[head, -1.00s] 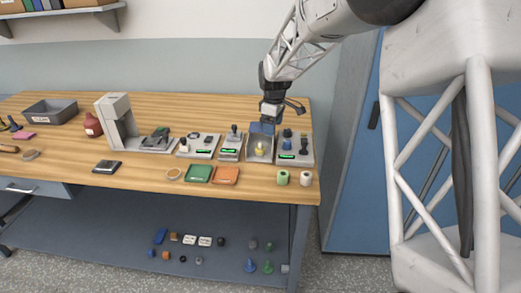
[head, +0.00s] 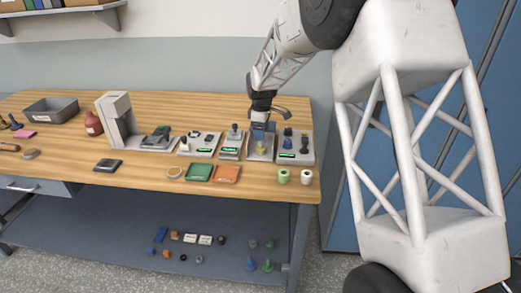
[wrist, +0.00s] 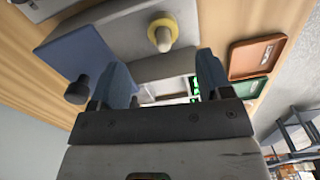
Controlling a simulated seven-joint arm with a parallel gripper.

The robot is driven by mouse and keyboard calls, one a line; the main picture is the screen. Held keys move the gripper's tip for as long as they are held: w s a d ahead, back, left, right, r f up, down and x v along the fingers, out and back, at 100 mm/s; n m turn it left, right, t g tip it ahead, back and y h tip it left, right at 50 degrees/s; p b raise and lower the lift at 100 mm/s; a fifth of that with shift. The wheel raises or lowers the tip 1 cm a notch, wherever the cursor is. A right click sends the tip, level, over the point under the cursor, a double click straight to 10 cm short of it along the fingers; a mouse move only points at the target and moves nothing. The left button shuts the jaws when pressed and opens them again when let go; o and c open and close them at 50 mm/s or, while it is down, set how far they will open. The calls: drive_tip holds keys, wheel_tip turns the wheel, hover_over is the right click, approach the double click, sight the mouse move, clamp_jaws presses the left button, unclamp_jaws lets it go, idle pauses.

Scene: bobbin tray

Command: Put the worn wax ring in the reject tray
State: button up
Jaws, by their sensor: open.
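A yellow ring-like piece (head: 260,147), likely the wax ring, sits on a grey unit (head: 251,157) with a blue back plate; its wear cannot be made out. In the wrist view the yellow piece (wrist: 163,36) has a pale round centre. My gripper (head: 263,124) is over the back of this unit. In the wrist view my gripper (wrist: 163,85) is open, its two blue fingers apart with nothing between them, and the yellow piece lies beyond them. An orange tray (head: 226,174) with an unreadable label, perhaps the reject tray, lies in front of the units; it also shows in the wrist view (wrist: 236,62).
A green tray (head: 199,173) lies left of the orange one, with a tan ring (head: 174,173) beside it. A green roll (head: 283,176) and a white roll (head: 306,177) stand at the front right. Units with dark knobs flank the yellow piece's unit on both sides.

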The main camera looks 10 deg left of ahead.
sight(261, 145)
drive_tip(key=shift+f, duration=0.85)
drive_tip(key=shift+s+a+f, duration=0.1)
drive_tip(key=shift+s+f, duration=0.05)
drive_tip(key=shift+f, duration=2.45)
drive_tip(key=c, duration=1.1)
drive_tip(key=shift+r, duration=0.1)
drive_tip(key=shift+r, duration=4.9)
